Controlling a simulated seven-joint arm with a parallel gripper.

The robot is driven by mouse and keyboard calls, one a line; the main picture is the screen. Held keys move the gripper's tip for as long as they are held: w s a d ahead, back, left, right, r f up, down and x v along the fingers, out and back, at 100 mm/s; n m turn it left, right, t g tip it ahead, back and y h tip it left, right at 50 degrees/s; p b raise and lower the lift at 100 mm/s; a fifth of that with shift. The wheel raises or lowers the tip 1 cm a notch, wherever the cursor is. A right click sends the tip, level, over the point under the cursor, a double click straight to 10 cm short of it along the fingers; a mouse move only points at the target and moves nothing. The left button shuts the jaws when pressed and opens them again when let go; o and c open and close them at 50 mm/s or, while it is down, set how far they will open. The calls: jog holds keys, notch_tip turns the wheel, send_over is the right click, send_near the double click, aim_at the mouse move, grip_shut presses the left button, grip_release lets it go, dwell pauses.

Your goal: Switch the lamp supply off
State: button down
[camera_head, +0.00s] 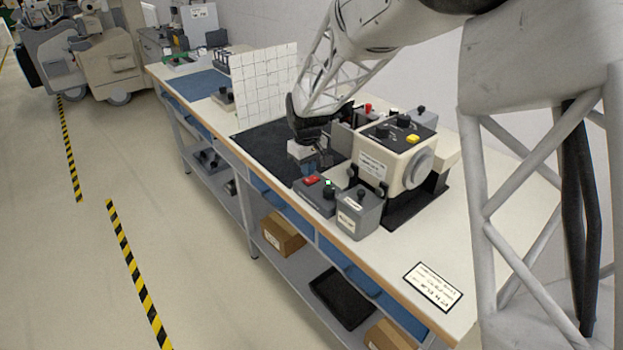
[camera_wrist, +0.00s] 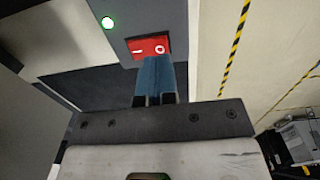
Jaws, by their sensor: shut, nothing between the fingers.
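A grey box (camera_head: 326,203) with a red rocker switch (camera_head: 312,180) and a lit green light (camera_head: 328,183) sits near the bench's front edge. In the wrist view the red rocker switch (camera_wrist: 148,47) shows a white line on its left and a circle on its right. My gripper (camera_head: 313,168) is low over the dark mat, close to the box. In the wrist view its blue fingers (camera_wrist: 153,62) are together and overlap the switch's lower right edge; contact cannot be told. The box's label is not readable.
Another grey box (camera_head: 358,213) with a knob stands close on the right. Behind it is a cream machine (camera_head: 397,159) with black knobs and a yellow button. A white grid panel (camera_head: 264,82) stands upright behind the dark mat (camera_head: 262,146). A label card (camera_head: 432,287) lies at the near end.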

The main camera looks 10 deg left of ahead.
aim_at(308, 180)
jog(key=shift+f, duration=1.2)
dwell(1.1)
jog(key=shift+r, duration=3.5)
